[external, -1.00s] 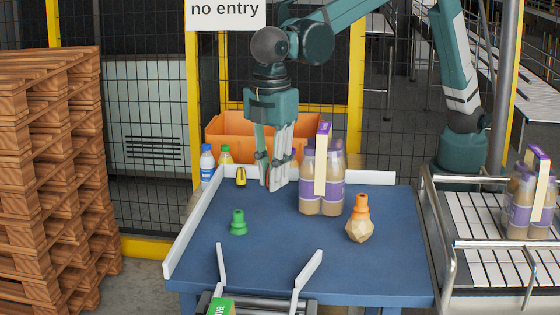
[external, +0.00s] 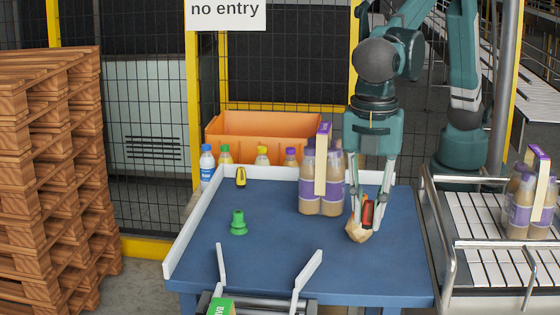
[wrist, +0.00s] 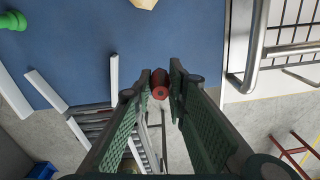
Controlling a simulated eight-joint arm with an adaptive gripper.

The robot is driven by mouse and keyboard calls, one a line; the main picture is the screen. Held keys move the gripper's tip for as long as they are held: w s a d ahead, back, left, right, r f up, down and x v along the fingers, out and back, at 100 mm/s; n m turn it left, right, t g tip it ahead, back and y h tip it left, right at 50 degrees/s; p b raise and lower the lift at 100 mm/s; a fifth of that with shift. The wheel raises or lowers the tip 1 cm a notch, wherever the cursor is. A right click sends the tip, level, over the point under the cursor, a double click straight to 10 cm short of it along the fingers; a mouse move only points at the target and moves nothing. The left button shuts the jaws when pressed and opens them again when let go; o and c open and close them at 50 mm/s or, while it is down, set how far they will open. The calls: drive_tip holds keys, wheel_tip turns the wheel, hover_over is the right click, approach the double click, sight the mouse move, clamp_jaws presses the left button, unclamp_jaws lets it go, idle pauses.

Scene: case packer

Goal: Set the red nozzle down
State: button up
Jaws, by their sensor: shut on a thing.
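The red nozzle (external: 367,214) is held between the fingers of my gripper (external: 369,222). In the wrist view the red nozzle (wrist: 160,86) shows end-on between the two fingertips of my gripper (wrist: 161,76). My gripper points down over the right part of the blue table (external: 290,255), overlapping a tan faceted block (external: 357,233) in the external view. The block (wrist: 143,3) is cut off at the top of the wrist view. The nozzle's height above the table cannot be told.
A green nozzle (external: 238,223) stands to the left on the table, with free room around it. A bottle pack (external: 320,185) stands left of my gripper. A yellow-black item (external: 241,175) is near the back. A rail (external: 440,225) borders the conveyor at the right.

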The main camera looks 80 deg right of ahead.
sight(384, 238)
drive_tip(key=shift+s+a, duration=0.35)
drive_tip(key=shift+s, duration=0.2)
drive_tip(key=shift+f, duration=0.1)
drive_tip(key=shift+f, duration=3)
drive_tip(key=shift+f, duration=1.85)
drive_tip(key=shift+f, duration=0.2)
drive_tip(key=o, duration=0.9)
